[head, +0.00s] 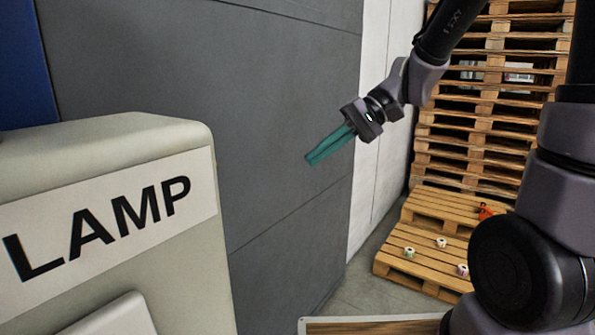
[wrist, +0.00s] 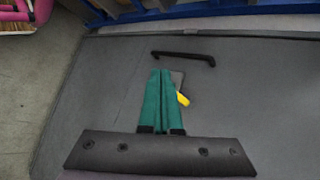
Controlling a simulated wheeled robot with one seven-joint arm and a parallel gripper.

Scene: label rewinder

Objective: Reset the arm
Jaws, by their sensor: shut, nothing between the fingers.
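My gripper (head: 312,161) has long green fingers and is at the upper middle of the head view, at the end of my raised arm. The fingers lie together, pointing down and left in front of a grey panelled wall. In the wrist view my gripper (wrist: 161,73) shows its two green fingers side by side, shut and empty. They point toward a grey surface with a black handle (wrist: 183,55). A small yellow thing (wrist: 183,99) shows just right of the fingers, partly hidden behind them.
A pale box (head: 105,150) marked LAMP fills the head view's lower left. Stacked wooden pallets (head: 465,150) stand at the right, with several small rolls on a low pallet (head: 425,258). A board edge (head: 375,326) shows at the bottom. Blue framing (wrist: 130,8) crosses the wrist view's top.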

